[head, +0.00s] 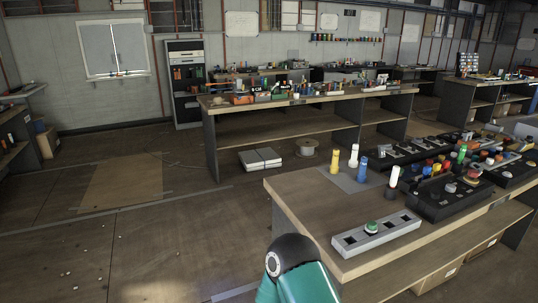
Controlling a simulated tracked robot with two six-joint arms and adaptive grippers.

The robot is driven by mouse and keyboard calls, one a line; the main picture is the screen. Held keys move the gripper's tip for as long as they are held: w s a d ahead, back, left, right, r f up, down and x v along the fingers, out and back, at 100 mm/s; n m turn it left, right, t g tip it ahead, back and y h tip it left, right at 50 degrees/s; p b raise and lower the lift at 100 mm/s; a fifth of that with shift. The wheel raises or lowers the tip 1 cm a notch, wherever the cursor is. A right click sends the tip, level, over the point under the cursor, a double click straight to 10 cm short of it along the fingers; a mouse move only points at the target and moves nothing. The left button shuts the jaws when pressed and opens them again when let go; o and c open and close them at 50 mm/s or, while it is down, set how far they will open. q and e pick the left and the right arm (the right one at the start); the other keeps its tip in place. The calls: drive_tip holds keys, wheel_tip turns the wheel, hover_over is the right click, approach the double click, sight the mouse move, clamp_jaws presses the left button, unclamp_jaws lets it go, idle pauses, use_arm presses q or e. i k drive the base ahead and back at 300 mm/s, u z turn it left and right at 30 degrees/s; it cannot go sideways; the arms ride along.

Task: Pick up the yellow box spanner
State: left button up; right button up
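A small upright yellow piece (335,161), which looks like the yellow box spanner, stands at the back left part of the near workbench (300,196). It stands at the edge of a grey mat (357,180). A white-topped piece (354,156) and a blue piece (362,170) stand close to its right, apart from it. Another white-topped piece (394,178) stands further right. Neither of my grippers is in view. Only a teal and black link of one of my arms shows at the bottom middle, left of the bench.
A white panel with a green button (372,227) lies along the bench's front. Black control panels (440,197) with knobs crowd its right side. Bare wood lies left of the mat. Behind stands another loaded bench (300,100). The floor (120,240) at left is mostly clear.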

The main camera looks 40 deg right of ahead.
sight(334, 169)
drive_tip(key=i, duration=1.3)
drive_tip(key=z, duration=0.95)
drive_tip(key=i, duration=0.6)
drive_tip(key=z, duration=0.45)
drive_tip(key=k, duration=0.9)
drive_tip(key=z, duration=0.2)
drive_tip(key=i, duration=0.9)
drive_tip(key=u, duration=0.1)
